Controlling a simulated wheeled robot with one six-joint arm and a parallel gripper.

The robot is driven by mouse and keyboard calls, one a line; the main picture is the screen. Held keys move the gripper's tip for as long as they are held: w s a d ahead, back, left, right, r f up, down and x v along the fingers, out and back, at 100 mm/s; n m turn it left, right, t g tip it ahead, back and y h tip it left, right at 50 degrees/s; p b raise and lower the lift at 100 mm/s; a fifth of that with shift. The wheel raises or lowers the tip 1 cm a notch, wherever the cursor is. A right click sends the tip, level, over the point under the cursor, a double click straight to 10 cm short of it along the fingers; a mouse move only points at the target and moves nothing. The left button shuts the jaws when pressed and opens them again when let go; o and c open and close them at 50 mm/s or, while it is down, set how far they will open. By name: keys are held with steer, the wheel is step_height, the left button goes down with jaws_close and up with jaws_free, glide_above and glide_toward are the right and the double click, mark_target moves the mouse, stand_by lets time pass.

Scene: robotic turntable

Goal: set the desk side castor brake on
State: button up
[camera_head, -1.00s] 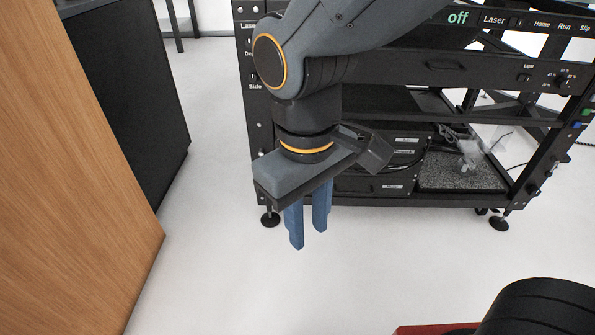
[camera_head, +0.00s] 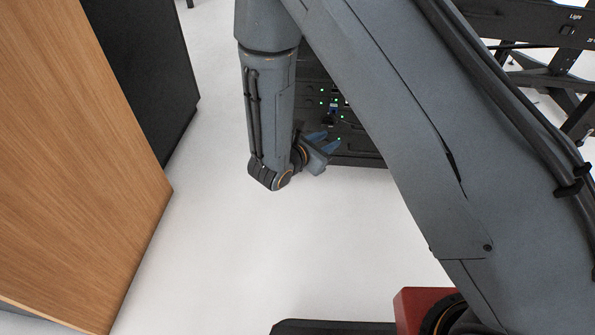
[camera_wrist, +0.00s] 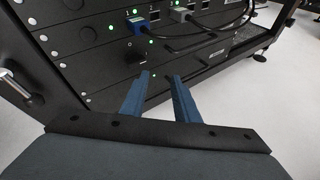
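My gripper (camera_head: 318,148) hangs low in front of a black rack (camera_head: 345,159) in the head view. In the wrist view my gripper (camera_wrist: 158,77) has its two blue fingers apart, with nothing between them. The fingertips point at the rack's lower panels (camera_wrist: 105,75); I cannot tell how far off they are. I cannot make out a castor or its brake lever in either view. A small dark part (camera_wrist: 260,57) shows under the rack's lower right end in the wrist view, too small to identify.
The rack front carries green lights, a blue plug (camera_wrist: 137,25), a grey plug (camera_wrist: 181,14) and looping black cables. A silver fitting (camera_wrist: 14,84) shows at the left. A wooden panel (camera_head: 75,150) and black cabinet (camera_head: 150,75) stand left. White floor (camera_head: 240,250) is clear.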

steer(key=a+f+n+t+y+b, duration=0.1)
steer(key=a+f+n+y, duration=0.3)
steer(key=f, duration=0.5)
steer(key=a+f+n+t+y+b, duration=0.1)
steer(key=a+f+n+y, duration=0.3)
steer(key=f, duration=0.5)
steer(key=b+x, duration=0.3)
steer(key=x, duration=0.5)
steer(key=shift+w+a+h, duration=0.2)
steer(key=shift+w+h, duration=0.05)
steer(key=shift+h, duration=0.15)
steer(key=shift+f, duration=0.1)
jaws_close()
